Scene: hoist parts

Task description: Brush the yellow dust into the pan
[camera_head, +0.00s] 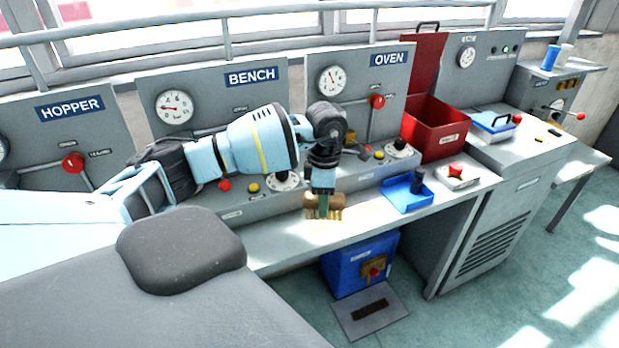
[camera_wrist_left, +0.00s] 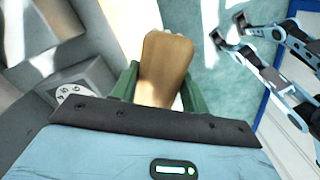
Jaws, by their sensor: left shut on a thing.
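My left gripper (camera_head: 323,200) is shut on a brush (camera_head: 335,213) with a brown wooden back, bristles down, over the pale bench top. In the left wrist view the brush's wooden back (camera_wrist_left: 165,62) fills the space between the green fingers. A faint yellow tint, the yellow dust (camera_head: 365,211), shows on the bench to the right of the brush; its edges are hard to make out. The blue pan (camera_head: 402,201), with a dark upright handle, lies on the bench further right, apart from the brush.
Behind the bench top (camera_head: 287,238) stand panels with dials and red knobs. A red bin (camera_head: 437,130) is behind the pan, and a white box with a red button (camera_head: 456,174) is to its right. A blue box (camera_head: 350,265) stands below the bench.

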